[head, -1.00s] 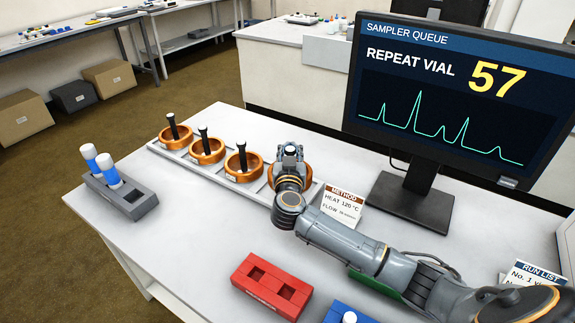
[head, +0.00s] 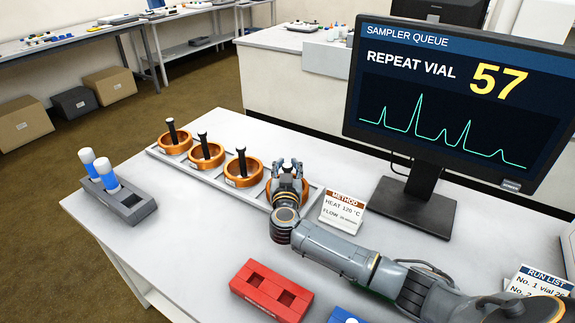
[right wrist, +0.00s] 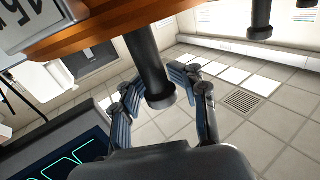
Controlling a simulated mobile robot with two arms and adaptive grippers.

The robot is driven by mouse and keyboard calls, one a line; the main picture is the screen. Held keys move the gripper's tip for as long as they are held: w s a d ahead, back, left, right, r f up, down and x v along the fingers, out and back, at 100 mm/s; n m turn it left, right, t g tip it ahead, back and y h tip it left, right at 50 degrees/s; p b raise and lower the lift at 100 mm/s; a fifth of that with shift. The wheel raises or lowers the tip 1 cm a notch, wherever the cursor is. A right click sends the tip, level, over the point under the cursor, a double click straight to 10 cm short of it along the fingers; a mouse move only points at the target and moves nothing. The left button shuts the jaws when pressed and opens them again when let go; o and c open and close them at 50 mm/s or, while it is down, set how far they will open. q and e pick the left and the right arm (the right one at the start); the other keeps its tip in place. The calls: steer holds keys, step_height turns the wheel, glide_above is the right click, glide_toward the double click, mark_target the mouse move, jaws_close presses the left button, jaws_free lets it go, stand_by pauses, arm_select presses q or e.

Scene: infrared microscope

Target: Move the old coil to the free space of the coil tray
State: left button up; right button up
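The long pale coil tray (head: 200,177) lies on the white table in the head view. Three copper-orange coils with black posts, a left one (head: 175,148), a middle one (head: 206,162) and a right one (head: 243,180), sit along it. A fourth coil (head: 271,193) is at its right end, partly hidden by my right gripper (head: 288,164). In the right wrist view the coil's black post (right wrist: 152,72) stands between the spread fingers of the gripper (right wrist: 161,88), with a gap at the left finger. The label does not show which coil is old. My left gripper is out of view.
A grey rack (head: 130,206) with two white-capped blue vials is at the left. A red block (head: 256,291) and a blue block (head: 344,316) lie in front. A method card (head: 343,210) and the monitor (head: 455,100) stand right of the tray.

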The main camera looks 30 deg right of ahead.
steer(key=shift+o, duration=0.2)
steer(key=shift+s+r, duration=0.1)
steer(key=shift+r, duration=0.1)
steer(key=p+v, duration=1)
steer(key=v, duration=0.2)
